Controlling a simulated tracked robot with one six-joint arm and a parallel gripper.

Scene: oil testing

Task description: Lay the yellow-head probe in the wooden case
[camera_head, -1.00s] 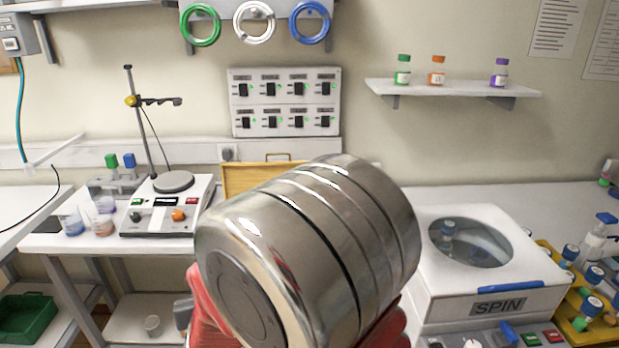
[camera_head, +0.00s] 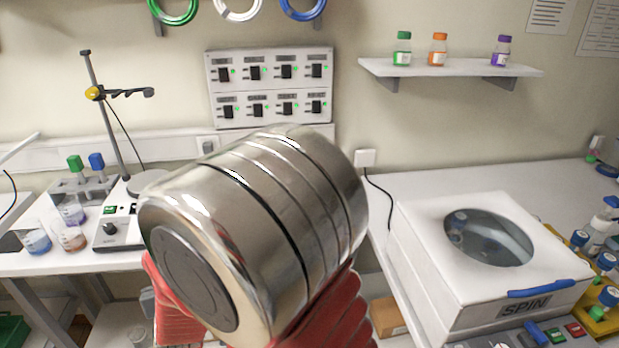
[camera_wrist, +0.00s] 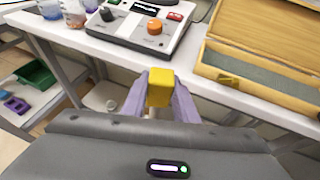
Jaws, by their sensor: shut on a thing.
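In the wrist view, my gripper (camera_wrist: 159,94) is shut on the yellow-head probe (camera_wrist: 159,88). The gripper is left of the case and in front of the bench edge, apart from the case. In the head view, my large metal arm link hides the gripper, the probe and the case.
A hotplate (camera_wrist: 140,30) sits left of the case, beside beakers (camera_head: 37,241). A clamp stand (camera_head: 104,120) rises behind it. A white SPIN centrifuge (camera_head: 520,272) stands on the right bench. A green bin (camera_wrist: 36,75) is low at the left. A gap separates the two benches.

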